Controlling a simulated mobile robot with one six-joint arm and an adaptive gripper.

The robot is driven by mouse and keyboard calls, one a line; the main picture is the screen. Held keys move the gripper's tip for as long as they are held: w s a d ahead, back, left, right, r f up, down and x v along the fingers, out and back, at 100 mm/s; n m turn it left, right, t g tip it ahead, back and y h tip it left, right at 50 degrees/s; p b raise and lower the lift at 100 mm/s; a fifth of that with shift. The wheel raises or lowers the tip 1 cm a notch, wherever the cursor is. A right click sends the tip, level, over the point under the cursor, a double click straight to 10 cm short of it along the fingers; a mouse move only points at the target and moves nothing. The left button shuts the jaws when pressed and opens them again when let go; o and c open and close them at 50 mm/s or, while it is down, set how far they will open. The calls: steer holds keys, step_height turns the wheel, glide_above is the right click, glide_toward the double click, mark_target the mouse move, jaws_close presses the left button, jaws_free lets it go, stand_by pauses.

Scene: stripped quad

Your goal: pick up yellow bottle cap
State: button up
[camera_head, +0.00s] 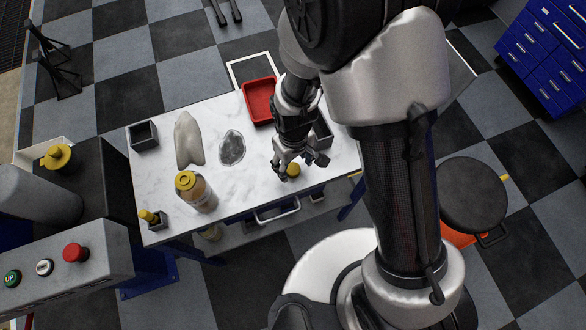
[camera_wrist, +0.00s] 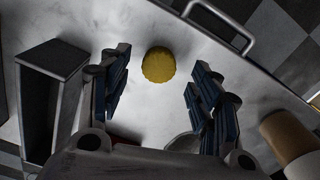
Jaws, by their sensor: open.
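The yellow bottle cap (camera_head: 293,170) lies on the white marble tabletop near its front edge. In the wrist view the yellow cap (camera_wrist: 158,64) is a round disc near the top middle, beyond the fingertips and roughly centred between them. My gripper (camera_head: 302,160) is just above the table, beside and partly over the cap. In the wrist view my gripper (camera_wrist: 158,88) has its two blue-padded fingers spread wide with nothing between them. The cap appears apart from both fingers.
A grey open box (camera_wrist: 50,100) stands left of my fingers in the wrist view. On the marble table (camera_head: 240,185) are a red tray (camera_head: 258,102), a yellow-capped bottle (camera_head: 197,193), a pale cloth-like piece (camera_head: 188,140) and a dark patch (camera_head: 231,148). A drawer handle (camera_head: 277,212) is at the front.

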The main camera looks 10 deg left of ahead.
mark_target(293, 168)
step_height(293, 168, down, 3)
steer(key=shift+f+b, duration=0.1)
steer(key=shift+b, duration=0.2)
steer(key=shift+c, duration=0.2)
steer(key=c, duration=0.8)
